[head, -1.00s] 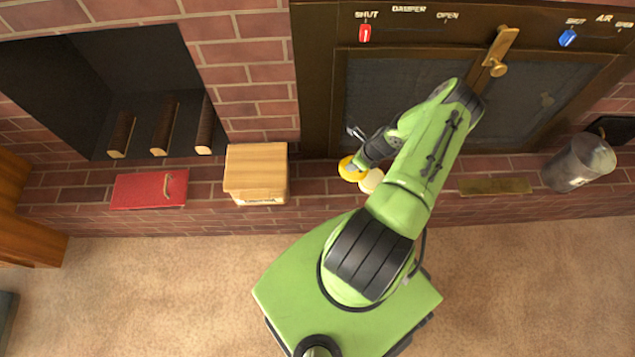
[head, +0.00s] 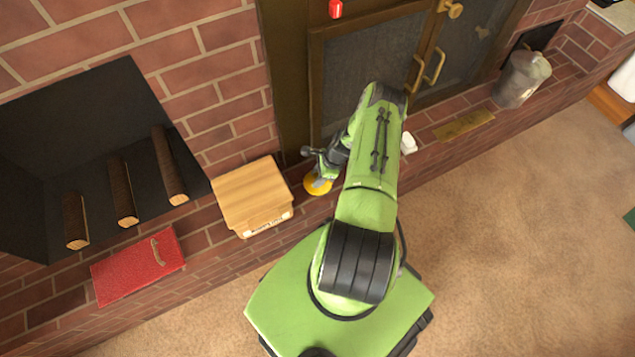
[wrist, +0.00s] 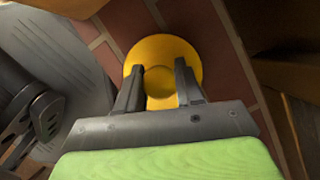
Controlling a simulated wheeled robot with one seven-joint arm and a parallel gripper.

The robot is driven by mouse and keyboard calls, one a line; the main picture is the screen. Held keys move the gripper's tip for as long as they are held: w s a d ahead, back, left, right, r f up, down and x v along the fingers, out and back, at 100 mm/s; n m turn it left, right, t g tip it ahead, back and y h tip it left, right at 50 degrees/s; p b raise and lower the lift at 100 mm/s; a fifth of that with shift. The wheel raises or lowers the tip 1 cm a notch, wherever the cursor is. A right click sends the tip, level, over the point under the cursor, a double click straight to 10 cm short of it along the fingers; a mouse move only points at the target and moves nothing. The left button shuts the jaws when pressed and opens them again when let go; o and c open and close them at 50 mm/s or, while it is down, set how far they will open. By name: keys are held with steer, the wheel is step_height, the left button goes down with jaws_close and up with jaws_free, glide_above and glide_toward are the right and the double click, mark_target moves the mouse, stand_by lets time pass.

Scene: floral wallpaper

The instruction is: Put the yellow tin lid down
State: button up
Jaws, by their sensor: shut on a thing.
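The yellow tin lid (head: 318,184) shows in the head view at the end of my arm, over the brick hearth ledge, just right of the wooden box. In the wrist view the round yellow lid (wrist: 164,64) lies between and beyond my fingers. My gripper (wrist: 160,80) is shut on the lid. In the head view my gripper (head: 318,172) partly covers the lid. Brick shows around the lid in the wrist view; I cannot tell whether the lid touches it.
The wooden box (head: 252,195) stands close on the left, with a red panel (head: 138,266) beyond it. A white object (head: 408,143) sits on the ledge right of my arm. A brass plate (head: 463,126) and a metal bucket (head: 521,79) are farther right. Stove doors (head: 365,80) rise behind.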

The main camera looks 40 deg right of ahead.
step_height(320, 180, down, 2)
steer(key=shift+f, duration=0.15)
steer(key=shift+f, duration=0.1)
steer(key=o, duration=1)
